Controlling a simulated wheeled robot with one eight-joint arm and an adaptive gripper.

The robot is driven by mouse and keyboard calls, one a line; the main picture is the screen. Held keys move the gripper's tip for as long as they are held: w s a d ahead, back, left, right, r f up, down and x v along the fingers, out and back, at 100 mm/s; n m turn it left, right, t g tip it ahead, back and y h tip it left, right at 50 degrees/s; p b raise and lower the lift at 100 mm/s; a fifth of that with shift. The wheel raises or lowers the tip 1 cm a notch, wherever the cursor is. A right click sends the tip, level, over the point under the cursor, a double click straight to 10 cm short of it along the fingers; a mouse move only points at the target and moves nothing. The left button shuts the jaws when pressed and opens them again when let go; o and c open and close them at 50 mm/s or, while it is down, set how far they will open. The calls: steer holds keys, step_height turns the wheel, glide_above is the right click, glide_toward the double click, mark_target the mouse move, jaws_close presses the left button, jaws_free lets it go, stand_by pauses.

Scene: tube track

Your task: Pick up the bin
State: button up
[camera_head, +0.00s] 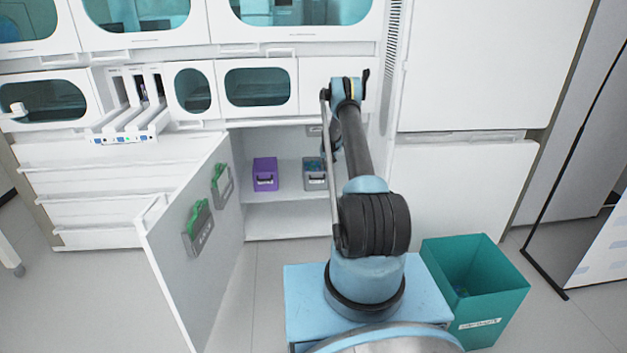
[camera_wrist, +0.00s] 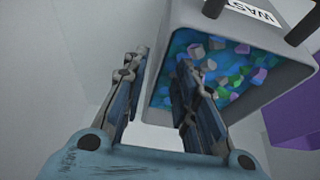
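A grey bin (camera_head: 316,183) with a dark handle and small coloured pieces inside stands on the shelf of the open cabinet. In the wrist view the bin (camera_wrist: 188,22) fills the upper right, with a white label reading "WAS" and blue, green and purple pieces inside. My gripper (camera_wrist: 162,62) is open there, its fingers spread. The left finger shows just outside the bin's left wall and the right finger overlaps the bin's opening. I cannot tell whether either finger touches the bin. In the head view my arm hides most of my gripper.
A purple bin (camera_head: 265,174) stands left of the grey bin on the shelf. The cabinet door (camera_head: 200,265) stands open at left, with two green-topped holders on it. A larger teal bin (camera_head: 500,278) stands on the floor at right. Floor at front left is clear.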

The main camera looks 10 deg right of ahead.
steer(key=shift+d+x, duration=0.15)
steer(key=shift+x, duration=1.45)
steer(key=shift+d+x, duration=0.15)
steer(key=shift+x, duration=1.5)
jaws_close()
